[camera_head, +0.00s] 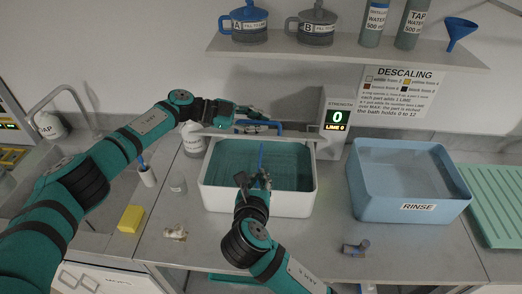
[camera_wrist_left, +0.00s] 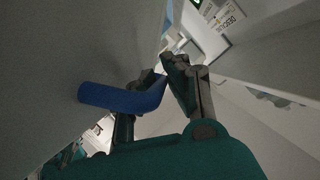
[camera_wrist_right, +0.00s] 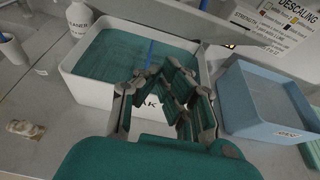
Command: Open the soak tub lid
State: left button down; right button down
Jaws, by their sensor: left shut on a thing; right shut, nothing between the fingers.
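The soak tub (camera_head: 213,195) is a white box with teal liquid, in the middle of the counter; it also shows in the right wrist view (camera_wrist_right: 92,88). Its lid (camera_head: 215,133) stands raised at the back edge, seen nearly edge-on, and the tub is open in front of it. My left gripper (camera_head: 255,116) is at the lid's top and shut on the blue lid handle (camera_wrist_left: 110,98), which shows between its fingers in the left wrist view. My right gripper (camera_head: 254,180) is shut and empty above the tub's front rim, partly hiding the label.
A blue rinse tub (camera_head: 385,205) stands to the right, beside a green drying mat (camera_head: 495,195). A strength display (camera_head: 338,118) stands behind the soak tub. A yellow sponge (camera_head: 130,218) and small fittings (camera_head: 355,247) lie on the counter. A shelf (camera_head: 340,54) with jugs hangs above.

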jog(key=w, duration=1)
jog(key=shift+w, duration=0.1)
